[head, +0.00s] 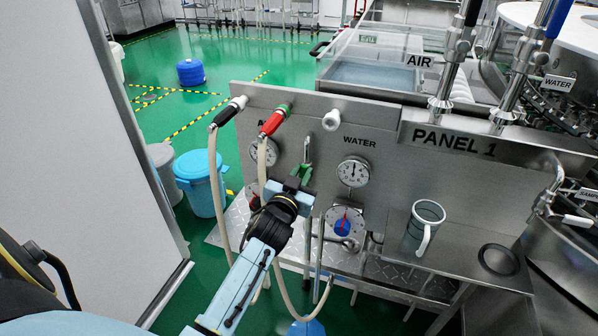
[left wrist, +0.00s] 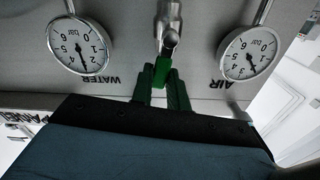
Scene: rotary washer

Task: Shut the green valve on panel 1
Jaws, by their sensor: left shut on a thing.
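Panel 1 (head: 400,150) is a steel panel with its label at the upper right. The green valve handle (head: 305,171) sits on a metal pipe between the two gauges. My left gripper (head: 297,181) is on this handle and hides part of it. In the left wrist view the green handle (left wrist: 162,70) is between the fingers of the left gripper (left wrist: 162,92), which is shut on it. The metal valve body (left wrist: 170,32) shows just beyond the handle. My right gripper is in neither view.
The air gauge (head: 264,152) and water gauge (head: 354,171) flank the valve. Hoses hang from black (head: 229,111) and red (head: 274,120) fittings, close to my left arm. A grey jug (head: 424,226) and a black ring (head: 498,260) are on the shelf at right.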

